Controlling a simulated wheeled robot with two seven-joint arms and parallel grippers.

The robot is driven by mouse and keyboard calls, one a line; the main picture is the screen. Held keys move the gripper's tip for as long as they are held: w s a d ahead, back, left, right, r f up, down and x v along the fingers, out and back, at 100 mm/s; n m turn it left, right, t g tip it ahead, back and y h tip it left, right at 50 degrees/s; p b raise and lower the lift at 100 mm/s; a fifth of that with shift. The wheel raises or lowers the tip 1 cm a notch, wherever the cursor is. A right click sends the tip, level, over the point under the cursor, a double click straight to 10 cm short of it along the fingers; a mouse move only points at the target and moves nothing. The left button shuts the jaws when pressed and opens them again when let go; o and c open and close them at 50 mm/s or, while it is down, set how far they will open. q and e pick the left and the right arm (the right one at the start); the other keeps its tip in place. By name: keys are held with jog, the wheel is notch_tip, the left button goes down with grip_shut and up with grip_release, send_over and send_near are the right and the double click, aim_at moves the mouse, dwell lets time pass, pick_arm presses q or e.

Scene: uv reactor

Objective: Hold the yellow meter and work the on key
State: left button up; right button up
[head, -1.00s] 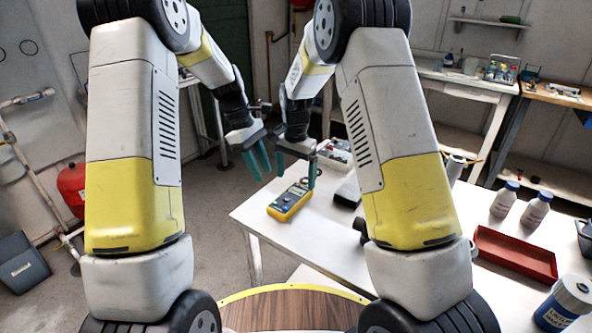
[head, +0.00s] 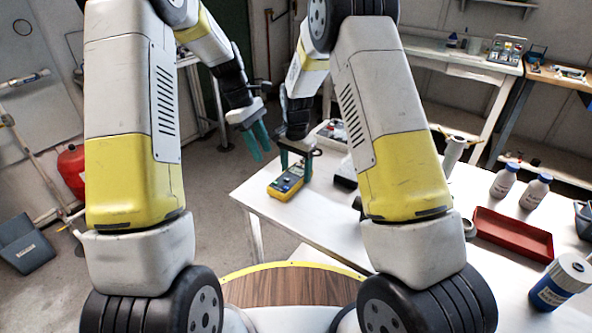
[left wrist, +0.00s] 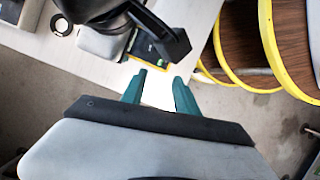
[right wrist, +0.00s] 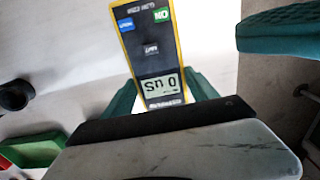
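The yellow meter (head: 287,183) lies on the white table near its left corner. In the right wrist view the meter (right wrist: 152,50) shows a display reading 0 uS, a green ON key (right wrist: 161,15) and a blue key (right wrist: 126,25). My right gripper (head: 296,170) has its teal fingers along both sides of the meter's display end, seemingly touching. My left gripper (head: 260,150) is open and empty, up and left of the meter. In the left wrist view the meter (left wrist: 146,52) is partly hidden by my right gripper (left wrist: 172,40).
A red tray (head: 512,234), two white bottles (head: 504,180) and a blue-labelled container (head: 562,280) stand on the right of the white table (head: 330,222). A grey object sits right of the meter.

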pick_arm(q)
jog(key=shift+c, duration=0.3)
pick_arm(e)
jog(key=c, duration=0.6)
pick_arm(q)
grip_shut()
dwell(0.8)
